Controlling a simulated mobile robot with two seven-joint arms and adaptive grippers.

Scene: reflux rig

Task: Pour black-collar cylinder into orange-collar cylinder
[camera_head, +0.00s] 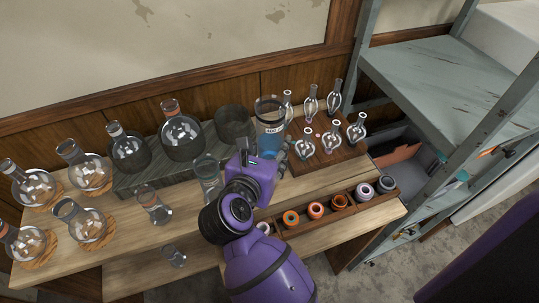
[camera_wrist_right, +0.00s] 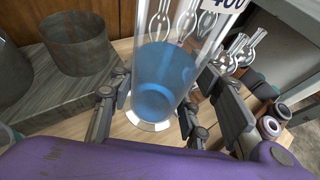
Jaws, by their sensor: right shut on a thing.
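My right gripper (camera_head: 266,157) is shut on a clear glass cylinder (camera_head: 269,112) with blue liquid in its lower part. In the right wrist view, the fingers of the gripper (camera_wrist_right: 163,88) lie on both sides of the glass (camera_wrist_right: 165,75), which looks roughly upright. Another clear glass vessel (camera_head: 207,172) stands just left of the gripper; a smaller glass (camera_head: 153,205) stands further left. I cannot tell whether either has an orange collar. My left gripper is out of view.
Round flasks (camera_head: 182,138) stand on a grey slab and on cork rings at the left. A dark pot (camera_head: 233,122) is close left of the held glass. Several small bulb flasks stand on a wooden board (camera_head: 318,157) at right. A wooden tray (camera_head: 338,214) holds coloured rings in front.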

